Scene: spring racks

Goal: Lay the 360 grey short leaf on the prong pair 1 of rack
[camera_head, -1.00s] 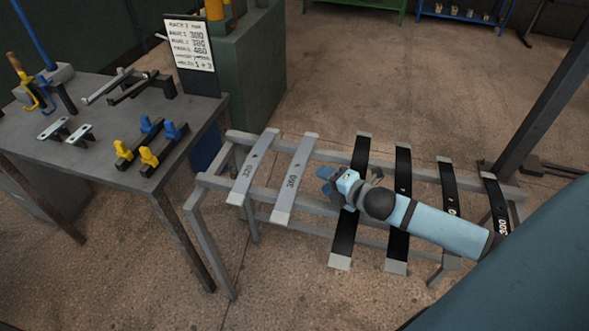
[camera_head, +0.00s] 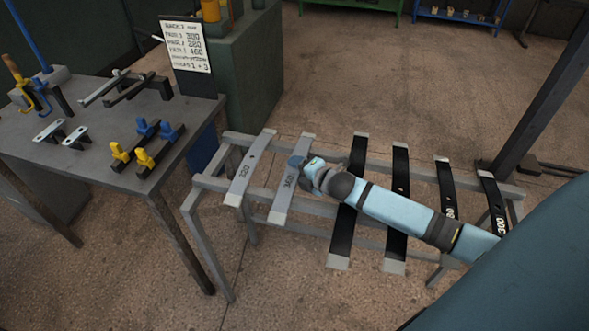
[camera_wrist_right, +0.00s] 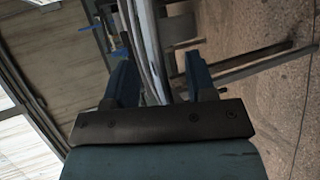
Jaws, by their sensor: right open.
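The grey leaf marked 360 (camera_head: 281,203) lies across the stand, second from the left. My right gripper (camera_head: 297,161) is at the far half of this leaf, close to it. In the right wrist view its two fingers (camera_wrist_right: 161,80) are open, with a grey strip (camera_wrist_right: 149,45) running between them; I cannot tell whether they touch it. Two dark bars with pale ends (camera_head: 118,87) stick out on the workbench and look like a prong pair; no pair number is readable on them. My left gripper does not show.
Another grey leaf (camera_head: 240,184) lies left of the 360 one. Several black leaves lie to the right, partly under my right arm. The workbench (camera_head: 90,170) carries yellow and blue clamps (camera_head: 143,155) and silver brackets (camera_head: 63,133). A written card (camera_head: 187,45) stands behind it.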

